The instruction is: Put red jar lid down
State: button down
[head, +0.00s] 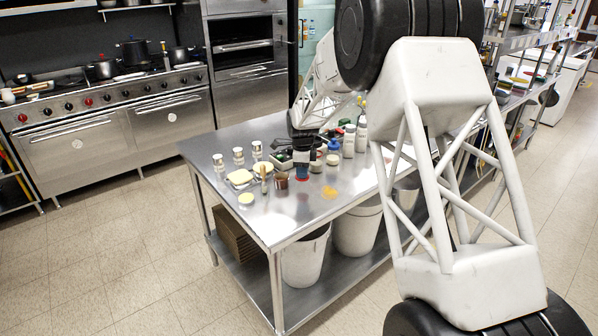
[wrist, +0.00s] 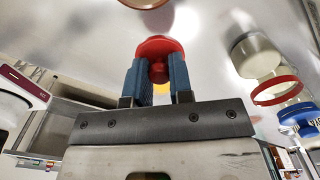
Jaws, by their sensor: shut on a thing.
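The red jar lid (wrist: 158,46) shows in the wrist view as a round red disc with a small knob between my fingertips. My gripper (wrist: 158,72) has blue finger pads and is shut on the lid. In the head view my gripper (head: 302,174) is low over the steel table (head: 290,220), among small jars. The lid is tiny there, and I cannot tell whether it touches the table.
A brown jar (head: 282,181) stands just left of my gripper, with a brush (head: 263,180) beyond it. A yellow patch (head: 329,192) lies to the right. Bottles (head: 349,142) and jars crowd behind. The table's front is clear.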

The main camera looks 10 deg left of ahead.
jog(key=shift+w+a+f, duration=0.1)
jog(key=shift+w+a, duration=0.2)
jog(key=shift+w, duration=0.7)
jog(key=shift+w+a+f, duration=0.1)
jog(key=shift+w+a, duration=0.25)
jog(key=shift+w, duration=0.65)
jog(key=shift+w+a+f, duration=0.1)
jog(key=shift+w+a, duration=0.2)
jog(key=shift+w, duration=0.7)
jog(key=shift+f, duration=1.7)
jog(key=shift+f, duration=0.1)
jog(key=c, duration=1)
grip_release()
notch_tip(320, 180, up, 12)
jog(key=shift+r, duration=0.1)
